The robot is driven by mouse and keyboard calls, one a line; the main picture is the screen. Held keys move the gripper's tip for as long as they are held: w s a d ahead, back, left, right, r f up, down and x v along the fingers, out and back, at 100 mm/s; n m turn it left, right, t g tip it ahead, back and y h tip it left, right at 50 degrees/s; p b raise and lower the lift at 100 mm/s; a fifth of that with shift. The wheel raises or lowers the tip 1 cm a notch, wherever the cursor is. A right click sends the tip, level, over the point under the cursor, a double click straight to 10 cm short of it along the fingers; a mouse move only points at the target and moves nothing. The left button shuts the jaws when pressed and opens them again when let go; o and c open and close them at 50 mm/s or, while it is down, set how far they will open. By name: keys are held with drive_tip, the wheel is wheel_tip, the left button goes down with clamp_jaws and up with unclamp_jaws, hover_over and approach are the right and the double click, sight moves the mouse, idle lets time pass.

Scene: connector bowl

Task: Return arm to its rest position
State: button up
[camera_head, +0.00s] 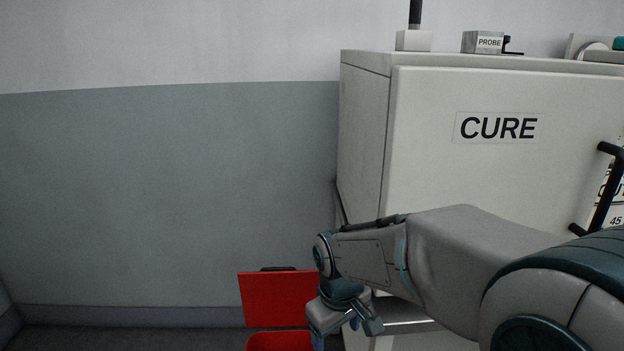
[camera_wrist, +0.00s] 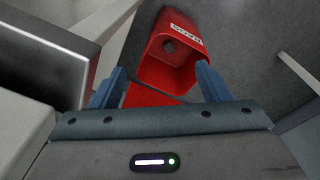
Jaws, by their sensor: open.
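My gripper (camera_head: 346,334) hangs at the lower middle of the head view, pointing down in front of the white cabinet marked CURE (camera_head: 440,180). In the wrist view, the two blue fingers of my gripper (camera_wrist: 158,86) stand wide apart with nothing between them. My arm reaches in from the lower right of the head view.
A red bin (camera_head: 280,341) with a raised red lid (camera_head: 277,297) stands below and left of my gripper. The bin (camera_wrist: 155,72) shows beyond my fingers, with a small dark patch whose nature I cannot tell. Floor left of the bin is clear.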

drive_tip(key=s+d+r+m+p, duration=0.3)
drive_tip(key=s+d+r+p, duration=0.2)
drive_tip(key=r, duration=0.4)
drive_tip(key=s+d+r+m+t+p, duration=0.1)
drive_tip(key=s+d+r+m+p, duration=0.3)
drive_tip(key=s+r+p, duration=0.3)
wheel_tip(320, 180, up, 3)
drive_tip(key=shift+d+r+p, duration=0.1)
drive_tip(key=shift+d+p, duration=0.5)
drive_tip(key=shift+p, duration=0.5)
